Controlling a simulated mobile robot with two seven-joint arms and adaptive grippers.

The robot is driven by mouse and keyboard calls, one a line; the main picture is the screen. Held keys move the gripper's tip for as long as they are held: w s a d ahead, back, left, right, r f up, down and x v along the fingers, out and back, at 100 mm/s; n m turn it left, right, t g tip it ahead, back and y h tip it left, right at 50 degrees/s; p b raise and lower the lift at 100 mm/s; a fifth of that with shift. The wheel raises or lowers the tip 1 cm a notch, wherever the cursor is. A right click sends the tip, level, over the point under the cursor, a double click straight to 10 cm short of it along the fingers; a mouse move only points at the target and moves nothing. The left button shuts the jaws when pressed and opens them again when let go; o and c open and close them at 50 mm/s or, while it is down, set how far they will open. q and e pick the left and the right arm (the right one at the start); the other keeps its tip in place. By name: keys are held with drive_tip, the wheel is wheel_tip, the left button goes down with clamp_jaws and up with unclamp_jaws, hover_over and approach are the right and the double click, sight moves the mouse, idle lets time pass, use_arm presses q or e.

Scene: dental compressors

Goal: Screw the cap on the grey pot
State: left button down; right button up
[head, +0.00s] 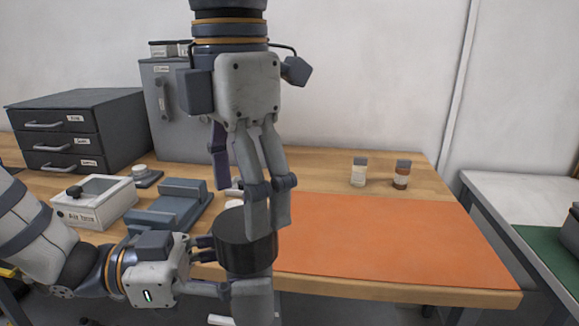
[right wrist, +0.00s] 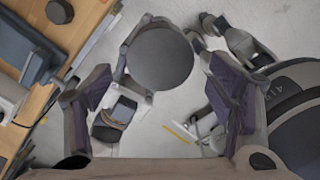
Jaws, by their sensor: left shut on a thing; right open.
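A dark grey cylinder, which looks like the pot (head: 247,250), is held upright in front of the table edge by my left gripper (head: 228,268). The left fingers are shut around its sides. Its flat round top shows in the right wrist view (right wrist: 160,58); I cannot tell whether that is the cap or the pot itself. My right gripper (head: 268,205) points down just above the cylinder. It is open and empty, and its fingers (right wrist: 160,110) stand apart in the right wrist view. A small dark round thing (right wrist: 60,11) lies on the wood there; it may be a cap.
On the table are a dark drawer unit (head: 78,130), a labelled white box (head: 94,203), a blue-grey stand (head: 170,207) and a grey cabinet (head: 165,110). Two small bottles (head: 358,172) (head: 402,174) stand behind the orange mat (head: 390,235), which is clear.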

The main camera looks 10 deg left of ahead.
drive_tip(key=shift+f, duration=2.8)
drive_tip(key=c, duration=1.2)
drive_tip(key=m, duration=1.3)
drive_tip(key=shift+m, duration=0.3)
drive_tip(key=o, duration=1.3)
drive_tip(key=shift+c, duration=0.2)
